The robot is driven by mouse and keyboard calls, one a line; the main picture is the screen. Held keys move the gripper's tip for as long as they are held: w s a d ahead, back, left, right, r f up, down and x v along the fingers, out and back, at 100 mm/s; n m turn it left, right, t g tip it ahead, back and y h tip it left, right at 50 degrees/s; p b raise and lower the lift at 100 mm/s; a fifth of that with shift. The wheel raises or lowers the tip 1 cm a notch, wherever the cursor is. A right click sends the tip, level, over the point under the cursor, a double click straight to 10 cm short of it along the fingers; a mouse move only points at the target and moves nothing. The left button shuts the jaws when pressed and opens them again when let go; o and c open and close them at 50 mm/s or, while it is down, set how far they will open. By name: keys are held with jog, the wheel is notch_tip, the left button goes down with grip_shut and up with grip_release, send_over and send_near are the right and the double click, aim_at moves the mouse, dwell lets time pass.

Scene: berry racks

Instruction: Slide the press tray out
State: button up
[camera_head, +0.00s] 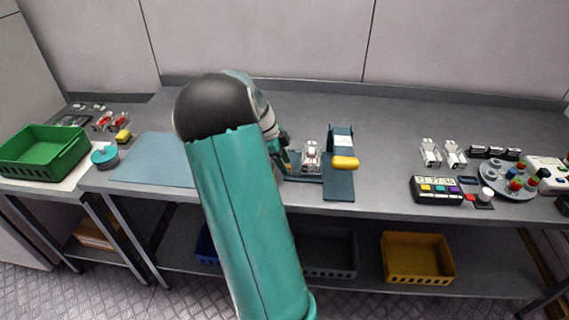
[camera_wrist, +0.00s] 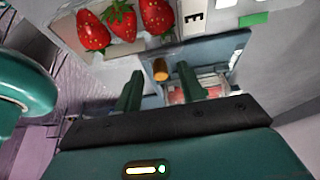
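The press (camera_head: 341,138) is a dark blue stand with a yellow handle (camera_head: 346,163) on the bench, right of my arm. A flat blue plate (camera_head: 339,190) reaches toward the bench's front edge. A clear container with red in it (camera_head: 311,152) stands left of the press on a low blue base, which may be the tray. My gripper (camera_wrist: 158,82) is open, its two green fingers apart. In the wrist view the orange-yellow handle (camera_wrist: 160,69) shows between them and a clear-and-red piece (camera_wrist: 207,88) beside the right finger. Contact cannot be told. My arm hides part of the bench.
A green crate (camera_head: 45,150) and a teal round item (camera_head: 104,155) are at left, beside a blue mat (camera_head: 150,160). A button box (camera_head: 436,190), clear containers (camera_head: 430,152) and a round grey plate (camera_head: 507,180) are at right. Bins, including a yellow one (camera_head: 418,258), sit below.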

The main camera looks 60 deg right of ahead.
jog(key=v, duration=1.3)
jog(key=shift+f, duration=0.1)
jog(key=a+r+n+t+y, duration=0.1)
jog(key=a+r+n+t, duration=0.2)
jog(key=a+n, duration=0.7)
jog(key=a+r+n+t, duration=0.3)
jog(key=a+n, duration=0.3)
jog(key=a, duration=0.9)
jog(key=s+a+n+t, duration=0.1)
jog(key=s+a+n, duration=0.3)
jog(key=a+n, duration=0.3)
jog(key=s+a+n+t+y, duration=0.1)
jog(key=s+a+n, duration=0.4)
jog(key=a, duration=0.6)
jog(key=f+n+t, duration=0.1)
jog(key=n, duration=0.1)
jog(key=shift+s+n+t, duration=0.3)
